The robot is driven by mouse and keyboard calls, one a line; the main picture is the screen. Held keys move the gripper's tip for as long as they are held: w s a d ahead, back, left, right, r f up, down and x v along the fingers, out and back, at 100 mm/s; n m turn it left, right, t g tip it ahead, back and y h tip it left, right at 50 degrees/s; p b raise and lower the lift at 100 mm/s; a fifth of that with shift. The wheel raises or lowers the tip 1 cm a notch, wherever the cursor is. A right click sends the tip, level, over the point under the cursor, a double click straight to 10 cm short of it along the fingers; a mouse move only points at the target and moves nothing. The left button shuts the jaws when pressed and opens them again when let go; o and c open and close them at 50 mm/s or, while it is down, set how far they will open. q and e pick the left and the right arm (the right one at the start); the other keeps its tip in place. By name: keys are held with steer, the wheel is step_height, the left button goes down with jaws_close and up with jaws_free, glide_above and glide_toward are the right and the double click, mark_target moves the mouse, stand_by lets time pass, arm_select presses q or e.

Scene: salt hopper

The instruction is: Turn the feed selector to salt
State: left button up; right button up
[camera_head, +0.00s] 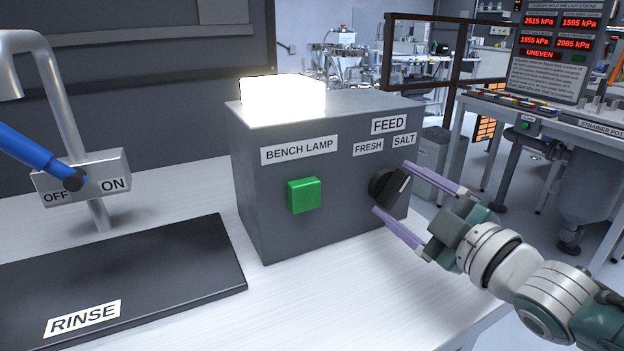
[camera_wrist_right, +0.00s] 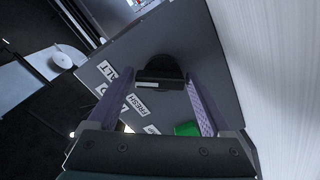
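The feed selector is a black round knob (camera_head: 383,183) with a raised bar handle, on the front of a grey box (camera_head: 335,205). A white line on its bar points up and right, toward the SALT label (camera_head: 404,140); the FRESH label (camera_head: 368,148) is to the left. My right gripper (camera_head: 391,188) is open, its purple fingers at either side of the knob. In the right wrist view the knob (camera_wrist_right: 160,72) sits between the open fingers, with gaps on both sides. My left gripper is not in view.
The box also has a green button (camera_head: 304,195) under BENCH LAMP and a lit lamp (camera_head: 284,97) on top. A tap with a blue lever (camera_head: 35,155) and a black RINSE mat (camera_head: 130,270) are at left. A pressure display (camera_head: 548,50) stands at back right.

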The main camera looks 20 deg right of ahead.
steer(key=shift+o, duration=1)
steer(key=s, duration=0.3)
steer(key=s+p, duration=0.1)
steer(key=s, duration=0.6)
steer(key=shift+d, duration=0.35)
